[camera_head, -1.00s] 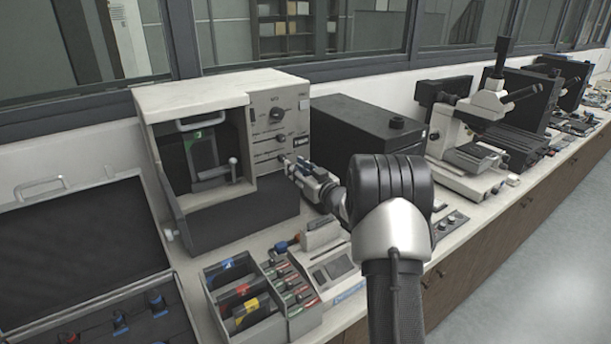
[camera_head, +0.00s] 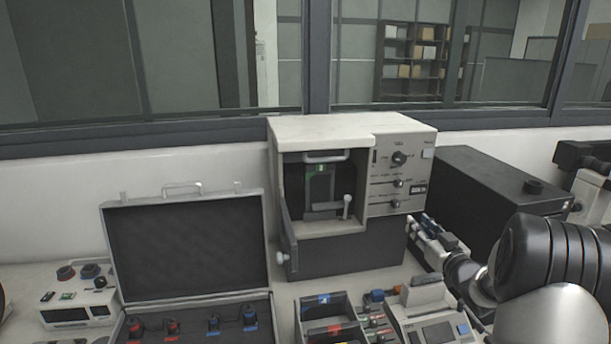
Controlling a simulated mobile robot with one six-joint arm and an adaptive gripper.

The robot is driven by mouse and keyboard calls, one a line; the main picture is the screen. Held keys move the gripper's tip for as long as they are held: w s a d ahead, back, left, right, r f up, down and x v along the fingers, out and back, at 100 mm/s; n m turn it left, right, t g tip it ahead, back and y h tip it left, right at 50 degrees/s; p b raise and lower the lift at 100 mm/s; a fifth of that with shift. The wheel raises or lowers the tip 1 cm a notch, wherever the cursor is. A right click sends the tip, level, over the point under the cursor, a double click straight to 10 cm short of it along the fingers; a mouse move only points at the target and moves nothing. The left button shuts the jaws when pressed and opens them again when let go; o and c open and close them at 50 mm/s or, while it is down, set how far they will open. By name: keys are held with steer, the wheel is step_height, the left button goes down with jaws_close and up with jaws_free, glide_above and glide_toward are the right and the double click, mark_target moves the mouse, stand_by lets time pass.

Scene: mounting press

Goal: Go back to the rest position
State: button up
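The mounting press (camera_head: 330,125) stands on the bench in the middle of the view, a cream housing with knobs on its right panel. Its front chamber is open, with a small green light and a lever inside. A dark door with a round knob stands swung out at the chamber's left. My gripper (camera_head: 422,232) is in front of the press's lower right corner, beside the dark box. Its fingers are small and partly seen from behind, so whether they are open or shut is unclear. My arm fills the lower right.
An open black case (camera_head: 185,245) with red and blue parts lies left of the press. A bin tray (camera_head: 330,308) and a small device (camera_head: 440,325) sit in front. A black box (camera_head: 490,185) stands to the right. A grey meter (camera_head: 75,308) is at far left.

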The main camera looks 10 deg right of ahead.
steer(key=s+a+r+m+g+h, duration=0.2)
steer(key=s+a+r+g+h, duration=0.25)
steer(key=s+a+r, duration=0.55)
steer(key=s+a+f+g+y, duration=0.1)
steer(key=s+a+f+g, duration=0.1)
steer(key=s+a, duration=0.4)
steer(key=s+a+f+n+g+y, duration=0.1)
steer(key=s+a+f+g, duration=0.2)
steer(key=s, duration=1.2)
steer(key=s+a+f+g+y, duration=0.2)
steer(key=s+a+g, duration=0.1)
steer(key=s+a, duration=0.6)
steer(key=shift+s+a+f+n, duration=0.3)
steer(key=shift+s+a+f, duration=0.1)
steer(key=shift+s, duration=0.7)
steer(key=shift+g, duration=0.25)
